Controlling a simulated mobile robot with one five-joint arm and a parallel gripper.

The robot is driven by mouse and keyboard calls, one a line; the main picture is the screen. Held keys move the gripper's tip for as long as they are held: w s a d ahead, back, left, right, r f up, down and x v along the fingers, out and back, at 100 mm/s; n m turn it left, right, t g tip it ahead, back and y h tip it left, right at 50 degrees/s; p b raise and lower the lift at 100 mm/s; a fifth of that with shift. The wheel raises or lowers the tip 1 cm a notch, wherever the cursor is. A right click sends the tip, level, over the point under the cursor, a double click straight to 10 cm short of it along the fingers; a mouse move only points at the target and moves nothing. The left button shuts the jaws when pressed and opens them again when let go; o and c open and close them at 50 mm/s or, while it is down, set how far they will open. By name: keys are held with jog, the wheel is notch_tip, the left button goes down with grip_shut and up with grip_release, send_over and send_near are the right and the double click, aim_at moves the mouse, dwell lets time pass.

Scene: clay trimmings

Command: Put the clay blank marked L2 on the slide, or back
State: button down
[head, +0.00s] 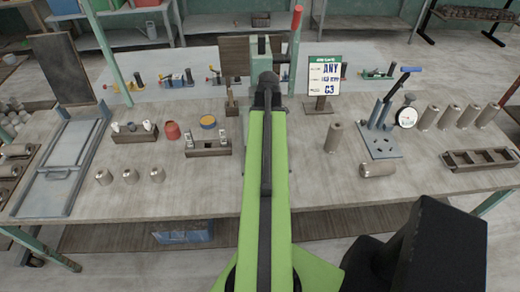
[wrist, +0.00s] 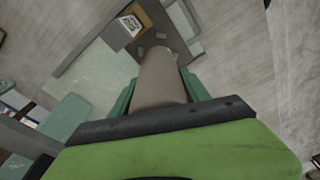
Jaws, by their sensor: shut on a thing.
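In the wrist view my gripper (wrist: 160,85) is shut on a grey-brown clay cylinder (wrist: 162,72), with a teal finger on each side. No L2 mark can be read on it. Beyond its far end lie a teal-grey plate and a brown block with a white patterned tag (wrist: 130,22). I cannot tell whether the cylinder touches them. In the head view my green arm hides the gripper and the held cylinder. Which fixture is the slide is unclear; a grey railed frame (head: 62,172) lies on the bench at the left.
On the bench (head: 280,185), an upright cylinder (head: 333,137) and a lying one (head: 377,170) are right of my arm. Several more stand at the far right (head: 450,117), near a brown divided tray (head: 482,160). A lever press (head: 380,140) and sign (head: 324,76) stand behind.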

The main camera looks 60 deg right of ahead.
notch_tip(320, 180, down, 5)
jog(key=b, duration=0.4)
jog(key=shift+f, duration=0.2)
jog(key=shift+r, duration=0.25)
jog(key=shift+f, duration=0.2)
jog(key=c, duration=0.5)
grip_release()
jog(key=r+p, duration=0.4)
jog(key=s+r+p, duration=0.1)
jog(key=r+p, duration=0.7)
jog(key=shift+s+d+r+p, duration=0.15)
jog(key=shift+s+r+p, duration=0.1)
jog(key=shift+r+p, duration=0.05)
jog(key=shift+f, duration=0.15)
